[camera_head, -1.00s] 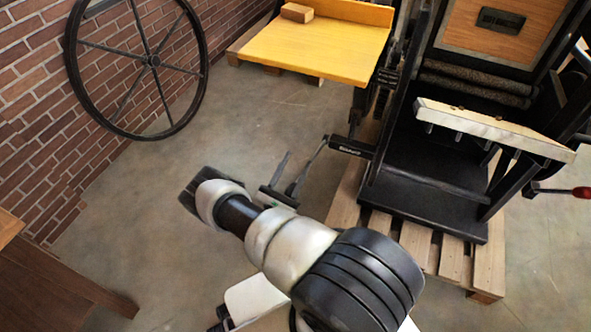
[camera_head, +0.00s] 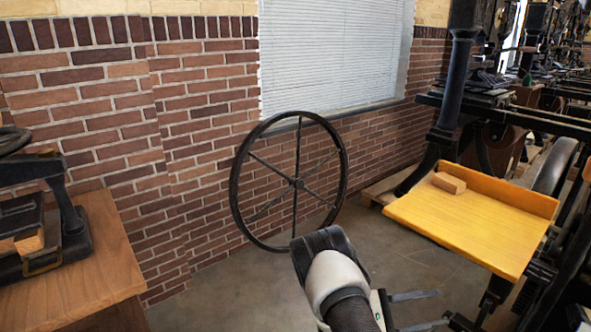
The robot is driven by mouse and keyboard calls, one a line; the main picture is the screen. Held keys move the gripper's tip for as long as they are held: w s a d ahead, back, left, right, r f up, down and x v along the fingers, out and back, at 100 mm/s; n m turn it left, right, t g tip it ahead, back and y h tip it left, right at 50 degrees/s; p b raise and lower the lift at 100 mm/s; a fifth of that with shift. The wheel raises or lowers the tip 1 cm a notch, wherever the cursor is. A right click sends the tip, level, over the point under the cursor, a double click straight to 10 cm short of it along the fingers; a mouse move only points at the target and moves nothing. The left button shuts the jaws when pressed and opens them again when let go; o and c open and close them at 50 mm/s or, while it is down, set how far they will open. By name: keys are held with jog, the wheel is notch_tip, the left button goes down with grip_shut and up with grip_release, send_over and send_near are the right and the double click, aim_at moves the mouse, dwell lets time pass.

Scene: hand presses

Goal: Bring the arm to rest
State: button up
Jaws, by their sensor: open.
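My arm (camera_head: 335,275), with a pale shell and black joints, rises from the bottom edge of the head view. My gripper (camera_head: 442,307) shows low in the picture, right of the arm, partly hidden behind it. Its two thin grey fingers point right and stand apart, with nothing between them. They are in front of the floor, below and left of the yellow board in the picture.
A yellow board (camera_head: 465,232) with a small wooden block (camera_head: 449,183) is at the right, among dark press parts. A spoked black wheel (camera_head: 240,190) stands by the brick wall. A wooden table (camera_head: 95,270) bears a small press at left. Bare floor (camera_head: 225,295) lies between.

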jog(key=s+a+r+m+g+y, duration=0.2)
jog(key=s+r+m+y, duration=0.2)
jog(key=r+y, duration=0.25)
jog(key=s+a+r+m+g+y, duration=0.2)
jog(key=s+r+m+y, duration=0.25)
jog(key=r, duration=0.35)
jog(key=s+a+r+m+t+y, duration=0.3)
jog(key=s+a+r+t+y, duration=0.75)
jog(key=a+r, duration=0.4)
notch_tip(320, 180, up, 22)
jog(key=a+p, duration=0.1)
jog(key=p, duration=2.3)
jog(key=shift+s+a, duration=0.15)
jog(key=shift+f+t, duration=0.1)
jog(key=shift+t, duration=0.15)
jog(key=c, duration=0.4)
